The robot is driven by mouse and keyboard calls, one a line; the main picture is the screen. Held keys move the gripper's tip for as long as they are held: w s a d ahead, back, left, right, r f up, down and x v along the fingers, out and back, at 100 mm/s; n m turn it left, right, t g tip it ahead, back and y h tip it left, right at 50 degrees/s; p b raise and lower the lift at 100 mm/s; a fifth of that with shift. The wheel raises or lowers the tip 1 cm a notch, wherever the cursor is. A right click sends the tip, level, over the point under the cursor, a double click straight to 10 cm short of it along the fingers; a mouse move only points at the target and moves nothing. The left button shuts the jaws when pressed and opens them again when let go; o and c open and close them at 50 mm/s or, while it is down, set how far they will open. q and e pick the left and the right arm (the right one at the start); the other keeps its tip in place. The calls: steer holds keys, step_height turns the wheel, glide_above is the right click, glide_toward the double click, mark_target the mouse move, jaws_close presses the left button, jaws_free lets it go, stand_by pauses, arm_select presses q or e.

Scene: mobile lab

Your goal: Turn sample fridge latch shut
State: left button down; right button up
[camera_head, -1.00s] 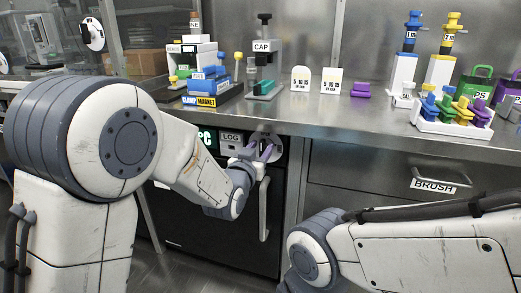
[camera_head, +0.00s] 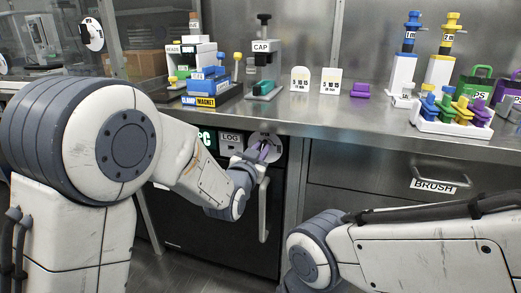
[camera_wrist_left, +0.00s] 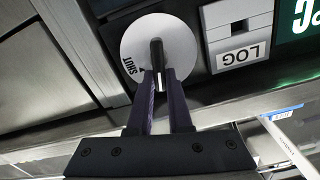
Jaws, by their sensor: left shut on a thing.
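The sample fridge is the black-fronted unit (camera_head: 225,215) under the counter, with a pale vertical door handle (camera_head: 263,212). Its latch is a white round dial (camera_head: 270,138) at the top right of the front. In the left wrist view the dial (camera_wrist_left: 183,37) carries the word SHUT near its lower left edge and a black lever (camera_wrist_left: 157,54) at its middle. My left gripper (camera_head: 262,152) is at the dial; its purple fingers (camera_wrist_left: 159,80) are closed on the lever, hiding its lower end. My right gripper is out of view; only my right arm shows.
A LOG panel (camera_head: 230,139) and a green display (camera_head: 208,138) sit left of the dial. The steel counter (camera_head: 330,120) overhangs the fridge front. A BRUSH drawer (camera_head: 390,190) is to the right, behind my right arm. Several lab items stand on the counter.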

arm_select(q)
steer(key=shift+s+d+f+m+b, duration=0.1)
steer(key=shift+d+f+m, duration=0.2)
steer(key=shift+m, duration=2.25)
steer(key=shift+s+d+f+m+b, duration=0.1)
steer(key=shift+d+f+m, duration=0.2)
steer(key=shift+m, duration=2.3)
steer(key=shift+s+d+f+m+b, duration=0.15)
steer(key=shift+f+m, duration=0.2)
steer(key=shift+m, duration=2.2)
steer(key=c, duration=0.8)
jaws_free()
steer(key=shift+c, duration=0.2)
steer(key=shift+a, duration=0.1)
